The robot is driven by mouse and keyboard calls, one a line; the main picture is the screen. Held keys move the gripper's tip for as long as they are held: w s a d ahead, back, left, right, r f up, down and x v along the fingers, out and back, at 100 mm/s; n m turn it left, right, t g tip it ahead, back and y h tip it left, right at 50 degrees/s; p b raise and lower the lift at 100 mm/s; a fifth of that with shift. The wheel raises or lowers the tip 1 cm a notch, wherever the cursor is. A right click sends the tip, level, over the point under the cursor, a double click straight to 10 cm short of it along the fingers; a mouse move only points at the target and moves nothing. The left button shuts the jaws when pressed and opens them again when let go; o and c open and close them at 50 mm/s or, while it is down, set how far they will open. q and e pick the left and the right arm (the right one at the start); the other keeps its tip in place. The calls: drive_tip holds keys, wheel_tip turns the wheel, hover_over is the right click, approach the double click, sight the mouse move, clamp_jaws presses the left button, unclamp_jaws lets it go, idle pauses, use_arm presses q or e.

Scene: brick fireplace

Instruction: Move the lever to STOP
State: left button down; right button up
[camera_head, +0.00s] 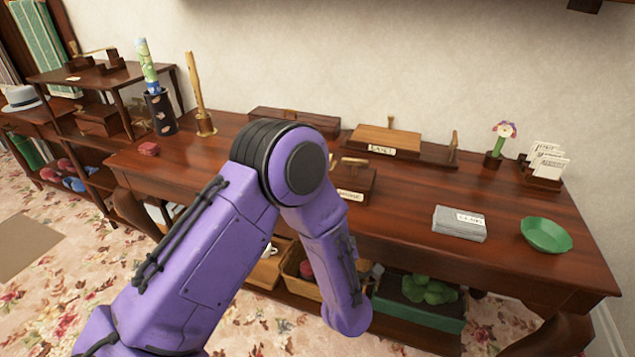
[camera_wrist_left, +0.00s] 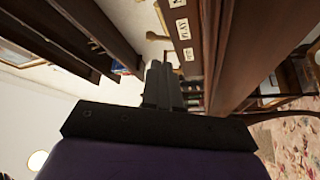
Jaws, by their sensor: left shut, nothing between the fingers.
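In the left wrist view a dark wooden panel (camera_wrist_left: 187,75) carries small white labels. One reads PLAY (camera_wrist_left: 182,28); a smaller one (camera_wrist_left: 188,54) beside it is too small to read. A pale wooden lever with a rounded knob (camera_wrist_left: 152,36) sticks out beside the labels. My left gripper (camera_wrist_left: 162,70) is shut and empty, with its fingertips just below the knob in the picture; I cannot tell if they touch. In the head view my purple left arm bends over the table's front, and its gripper is hidden. My right gripper is not in view.
The wooden table (camera_head: 500,222) holds a labelled box (camera_head: 385,140), a grey card stack (camera_head: 459,223), a green bowl (camera_head: 546,235), a flower pot (camera_head: 492,160) and a dark vase (camera_head: 160,112). A green box (camera_head: 420,318) and a basket (camera_head: 300,272) stand on the lower shelf.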

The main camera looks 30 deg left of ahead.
use_arm(q)
drive_tip(key=shift+r+n+y, duration=0.6)
drive_tip(key=shift+r+n, duration=0.05)
drive_tip(key=shift+n, duration=0.05)
drive_tip(key=shift+w+a, duration=0.1)
drive_tip(key=shift+a, duration=0.05)
drive_tip(key=p+x, duration=0.2)
drive_tip(key=x, duration=1)
drive_tip(key=shift+a+f+p, duration=0.15)
drive_tip(key=shift+a+p, duration=0.1)
drive_tip(key=shift+p, duration=0.15)
drive_tip(key=shift+w+a, duration=0.45)
drive_tip(key=shift+w, duration=0.1)
